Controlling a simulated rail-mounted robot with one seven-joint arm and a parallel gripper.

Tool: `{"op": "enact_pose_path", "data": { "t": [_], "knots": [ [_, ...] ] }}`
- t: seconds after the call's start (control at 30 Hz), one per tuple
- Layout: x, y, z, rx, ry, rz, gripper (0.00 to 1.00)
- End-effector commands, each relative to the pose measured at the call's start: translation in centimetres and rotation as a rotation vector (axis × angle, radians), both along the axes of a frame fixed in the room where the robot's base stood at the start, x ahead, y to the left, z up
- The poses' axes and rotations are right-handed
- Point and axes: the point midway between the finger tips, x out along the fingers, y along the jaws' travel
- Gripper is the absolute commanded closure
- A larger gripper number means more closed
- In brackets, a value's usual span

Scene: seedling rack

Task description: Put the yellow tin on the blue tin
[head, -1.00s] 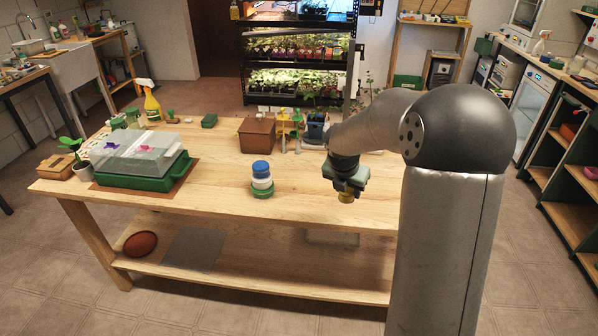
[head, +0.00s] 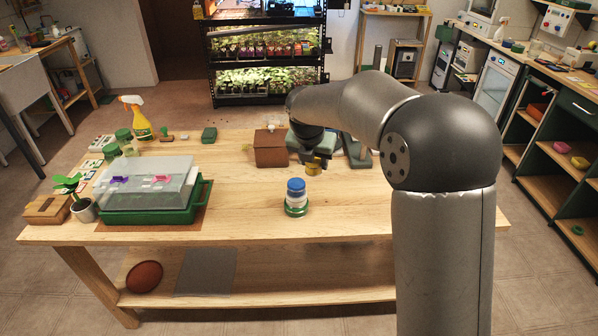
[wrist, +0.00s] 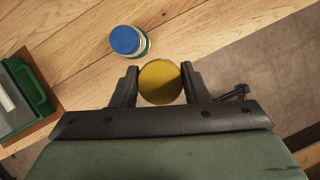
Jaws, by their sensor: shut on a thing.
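The yellow tin (wrist: 160,82) is held between the two dark fingers of my gripper (wrist: 160,90) in the wrist view. In the head view the yellow tin (head: 314,168) hangs below my gripper (head: 312,158), above the table and up and right of the tin stack. The blue tin (head: 296,185) is on top of a stack, over a white tin (head: 296,198) and a green tin (head: 296,210). In the wrist view the blue tin (wrist: 125,39) is up and left of the yellow tin, apart from it.
The wooden table (head: 245,215) is bare around the stack. A green tray with a clear lid (head: 150,184) stands at the left. A brown box (head: 270,148) stands behind, near my gripper. A spray bottle (head: 140,122) is at the back left.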

Motion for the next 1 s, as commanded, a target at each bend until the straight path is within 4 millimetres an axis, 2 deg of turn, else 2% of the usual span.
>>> {"op": "enact_pose_path", "data": {
  "t": [0.03, 0.2, 0.4, 0.7, 0.87, 1.0],
  "knots": [
    [1.1, 0.9, -0.4, -0.001, 0.003, 0.004, 0.82],
    [4.5, 3.0, -2.7, -0.002, 0.005, 0.002, 0.82],
    [6.8, 4.3, -6.1, -0.002, 0.002, 0.001, 0.82],
    [8.1, 5.2, -8.2, -0.001, 0.001, 0.000, 0.82],
    [8.0, 5.1, -10.5, -0.001, 0.002, -0.001, 0.82],
    [8.1, 5.1, -11.0, 0.001, -0.001, -0.001, 0.82]
  ]
}}
